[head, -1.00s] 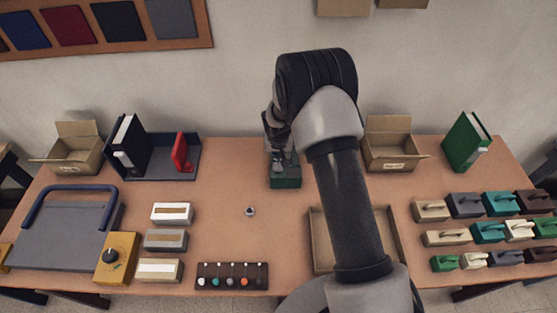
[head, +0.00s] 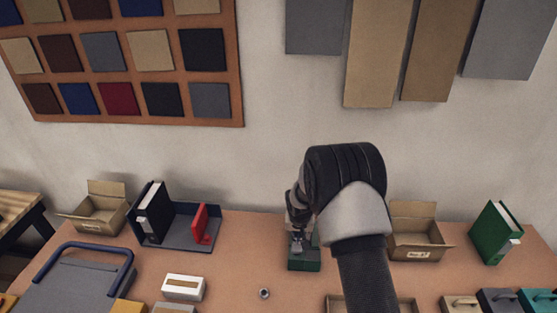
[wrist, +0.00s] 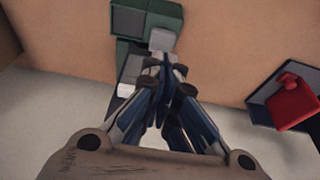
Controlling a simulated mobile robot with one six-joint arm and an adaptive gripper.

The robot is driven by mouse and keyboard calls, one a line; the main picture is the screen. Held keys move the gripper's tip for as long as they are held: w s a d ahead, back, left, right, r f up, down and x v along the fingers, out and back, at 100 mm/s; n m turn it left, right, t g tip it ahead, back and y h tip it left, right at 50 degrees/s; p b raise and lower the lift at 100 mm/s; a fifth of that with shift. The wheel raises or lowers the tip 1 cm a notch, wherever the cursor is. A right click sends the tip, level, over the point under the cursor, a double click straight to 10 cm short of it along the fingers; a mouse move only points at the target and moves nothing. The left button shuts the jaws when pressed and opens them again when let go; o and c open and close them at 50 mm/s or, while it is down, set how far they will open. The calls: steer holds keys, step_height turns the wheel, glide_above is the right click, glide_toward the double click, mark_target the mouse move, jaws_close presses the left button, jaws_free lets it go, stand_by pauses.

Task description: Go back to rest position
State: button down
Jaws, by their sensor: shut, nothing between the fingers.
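My gripper (wrist: 165,85) is shut, with its fingertips together and nothing between them. In the wrist view the fingertips appear in front of a green device (wrist: 132,22) with pale grey parts. In the head view my gripper (head: 297,238) hangs at the end of my raised arm, over or just behind the dark green device (head: 303,264). I cannot tell whether they touch. My arm hides part of the table to the right.
A desk organiser (head: 180,238) with a black binder (head: 154,213) and a red object (head: 201,224) stands left. An open cardboard box (head: 417,245) and green binder (head: 494,232) stand right. A small round item (head: 264,293) lies on the table (head: 235,265).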

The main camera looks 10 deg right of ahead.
steer(key=s+d+r+b, duration=0.1)
steer(key=s+r+b, duration=0.2)
steer(key=s+r, duration=0.5)
steer(key=s+r+b, duration=0.4)
steer(key=s+r, duration=0.1)
steer(key=r, duration=0.7)
steer(key=s+n+t+b, duration=0.1)
steer(key=s+b, duration=0.6)
steer(key=s, duration=1.8)
steer(key=shift+a+f+n+y, duration=0.15)
steer(key=shift+a+n+y, duration=0.2)
steer(key=shift+n, duration=0.25)
